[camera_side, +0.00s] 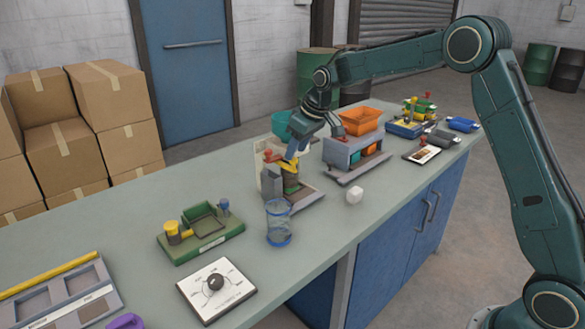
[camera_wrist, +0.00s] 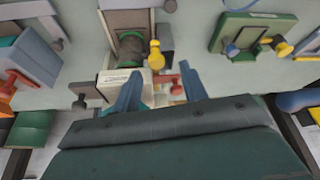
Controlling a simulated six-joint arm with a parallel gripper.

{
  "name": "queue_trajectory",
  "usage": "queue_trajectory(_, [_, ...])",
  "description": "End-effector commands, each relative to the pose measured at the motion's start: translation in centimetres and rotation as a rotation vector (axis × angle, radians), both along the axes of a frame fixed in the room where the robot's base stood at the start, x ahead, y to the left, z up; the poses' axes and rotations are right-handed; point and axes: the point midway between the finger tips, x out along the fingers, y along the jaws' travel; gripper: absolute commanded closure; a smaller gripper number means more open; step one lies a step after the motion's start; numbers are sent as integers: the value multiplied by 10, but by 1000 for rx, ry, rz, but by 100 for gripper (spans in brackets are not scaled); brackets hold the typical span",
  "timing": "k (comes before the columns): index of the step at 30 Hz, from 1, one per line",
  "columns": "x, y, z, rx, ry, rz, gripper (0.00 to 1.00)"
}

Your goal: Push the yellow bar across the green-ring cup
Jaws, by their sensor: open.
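My gripper (camera_side: 294,152) is at the filler station in the middle of the bench, pointing down. In the wrist view its two blue fingers (camera_wrist: 160,84) stand apart with a gap between them. A yellow piece with a round end, which looks like the yellow bar (camera_wrist: 155,56), lies just beyond the fingertips, and I see no contact. Beside it is a dark round cup (camera_wrist: 130,46) in a grey channel. In the side view, yellow and green parts (camera_side: 291,186) show below the gripper.
A grey station with an orange bin (camera_side: 361,121) stands to the right. A clear blue-rimmed jar (camera_side: 278,222), a green tray fixture (camera_side: 201,232) and a dial plate (camera_side: 216,289) are nearer the front left.

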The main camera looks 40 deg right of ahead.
Motion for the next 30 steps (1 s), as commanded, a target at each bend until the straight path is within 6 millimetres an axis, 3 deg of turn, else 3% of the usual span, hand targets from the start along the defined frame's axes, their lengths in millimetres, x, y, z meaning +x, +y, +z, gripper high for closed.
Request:
queue_trajectory(18, [-36,-8,91,0,-3,2,57])
queue_trajectory(30, [-44,-9,108,0,-1,2,57])
